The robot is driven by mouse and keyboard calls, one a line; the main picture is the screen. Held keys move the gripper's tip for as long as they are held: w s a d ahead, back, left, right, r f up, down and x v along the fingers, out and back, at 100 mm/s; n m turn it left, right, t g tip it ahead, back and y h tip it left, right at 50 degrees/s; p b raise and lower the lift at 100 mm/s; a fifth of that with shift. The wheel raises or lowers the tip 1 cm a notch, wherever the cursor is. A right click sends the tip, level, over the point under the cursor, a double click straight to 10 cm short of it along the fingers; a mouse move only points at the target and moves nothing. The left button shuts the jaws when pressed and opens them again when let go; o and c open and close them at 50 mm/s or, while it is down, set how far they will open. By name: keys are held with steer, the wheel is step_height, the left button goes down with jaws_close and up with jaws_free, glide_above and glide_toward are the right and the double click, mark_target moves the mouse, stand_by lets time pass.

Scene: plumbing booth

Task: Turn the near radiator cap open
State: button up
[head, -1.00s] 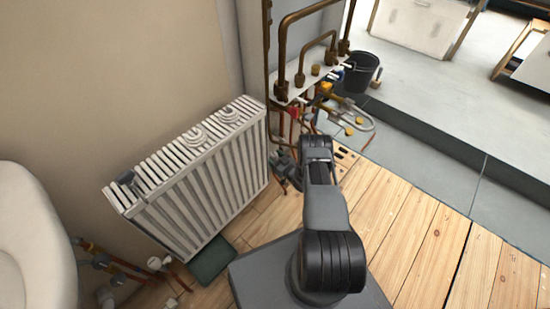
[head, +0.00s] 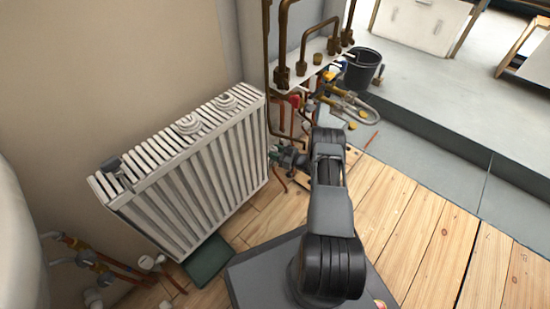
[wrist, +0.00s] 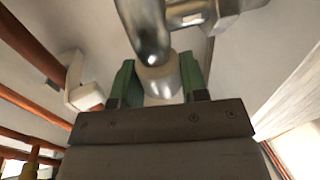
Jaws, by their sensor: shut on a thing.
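The white radiator (head: 190,175) stands against the wall, left of my arm in the head view. In the wrist view a pale, round cap (wrist: 160,82) sits between the green-padded fingers of my gripper (wrist: 159,78), which is shut on it. A shiny metal valve fitting (wrist: 148,28) meets the cap's far end. In the head view my gripper (head: 289,158) is small and dark beside the radiator's right end, low down. The cap is too small or hidden to make out there. How far the cap is turned cannot be told.
Copper pipes (head: 285,45) rise behind my gripper, with a white board, hoses and a black bucket (head: 362,68) beyond. Orange-brown pipes (wrist: 35,45) run at left in the wrist view. A dark green mat (head: 208,260) lies below the radiator. The wooden floor (head: 410,240) at right is clear.

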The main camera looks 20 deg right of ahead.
steer(key=shift+y, duration=0.3)
steer(key=o, duration=0.9)
steer(key=shift+o, duration=0.2)
steer(key=shift+d, duration=0.1)
steer(key=p+v, duration=0.3)
steer(key=v, duration=1)
steer(key=shift+s+d+r+p, duration=0.2)
steer(key=shift+s+d+p, duration=0.05)
steer(key=shift+d+p, duration=0.1)
